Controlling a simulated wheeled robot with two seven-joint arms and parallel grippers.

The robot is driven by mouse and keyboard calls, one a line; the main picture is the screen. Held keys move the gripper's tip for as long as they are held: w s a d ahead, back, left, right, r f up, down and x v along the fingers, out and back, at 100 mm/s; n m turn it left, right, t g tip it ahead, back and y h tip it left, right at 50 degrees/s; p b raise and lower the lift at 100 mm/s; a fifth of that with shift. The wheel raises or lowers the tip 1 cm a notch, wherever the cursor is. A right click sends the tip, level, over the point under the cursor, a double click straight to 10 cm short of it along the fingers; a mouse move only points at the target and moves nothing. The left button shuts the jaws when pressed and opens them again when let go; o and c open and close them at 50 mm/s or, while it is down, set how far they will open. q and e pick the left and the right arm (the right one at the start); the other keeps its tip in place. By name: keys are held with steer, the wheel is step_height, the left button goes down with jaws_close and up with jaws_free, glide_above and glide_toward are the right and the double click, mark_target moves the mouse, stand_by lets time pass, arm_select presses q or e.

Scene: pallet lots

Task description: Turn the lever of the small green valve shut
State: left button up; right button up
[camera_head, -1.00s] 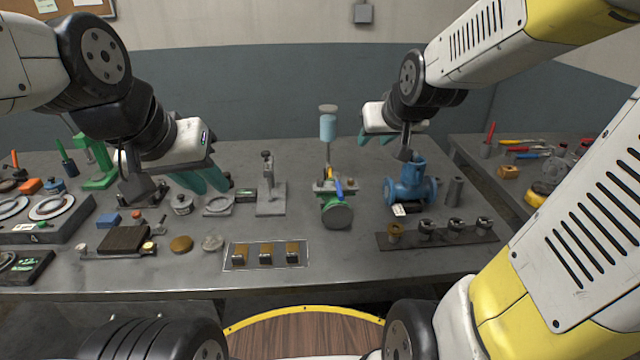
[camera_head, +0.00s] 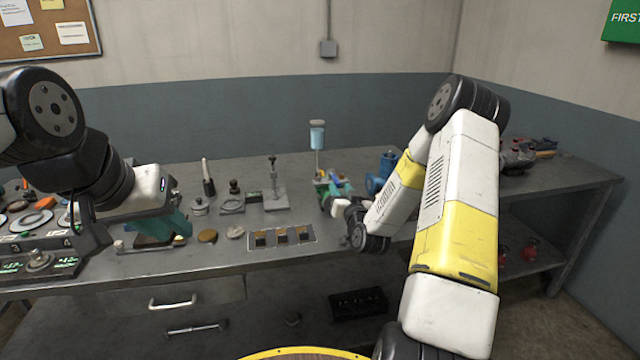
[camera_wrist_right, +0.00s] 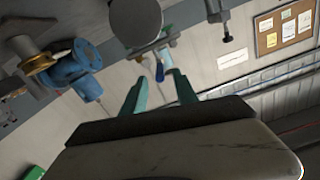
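The small valve stands on the bench below a clear blue cup on a stem (camera_head: 317,138). In the right wrist view its round grey end disc (camera_wrist_right: 135,22) is large and near, with a blue lever (camera_wrist_right: 160,71) beside it. The green body is mostly hidden now. My right gripper (camera_wrist_right: 158,92) is open, its teal fingers apart, with the blue lever seen between and beyond the tips; I cannot tell whether they touch it. My left gripper (camera_head: 168,232) is open and empty over the bench's left part.
A blue flanged valve (camera_wrist_right: 75,68) stands close to the right gripper. Gauges and small parts crowd the bench's left end.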

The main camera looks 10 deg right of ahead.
mark_target(335, 179)
steer(key=shift+w+a, duration=0.1)
steer(key=shift+w, duration=3.75)
jaws_close()
